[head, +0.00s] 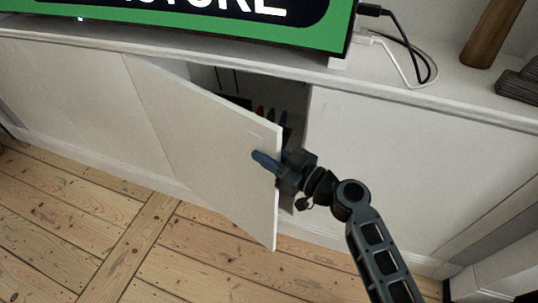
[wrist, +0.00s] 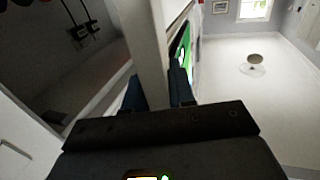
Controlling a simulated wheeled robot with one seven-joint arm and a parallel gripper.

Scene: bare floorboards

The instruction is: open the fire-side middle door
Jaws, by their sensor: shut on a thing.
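The white middle door (head: 205,140) of the low cabinet stands partly open in the head view, hinged at its left and swung out over the floor. My gripper (head: 272,163) is shut on the free right edge of this door, one blue finger on its outer face and the other behind it. In the wrist view the door edge (wrist: 148,50) runs between my two fingers (wrist: 158,92). The cabinet's dark inside shows through the gap, with small coloured things (head: 265,113) in it, partly hidden by the door.
A screen with a green border (head: 345,20) stands on the cabinet top (head: 300,68), with cables (head: 410,50) and a brown wooden object (head: 492,32) to its right. A closed white panel (head: 400,165) is right of the opening. Bare floorboards (head: 60,215) are clear in front.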

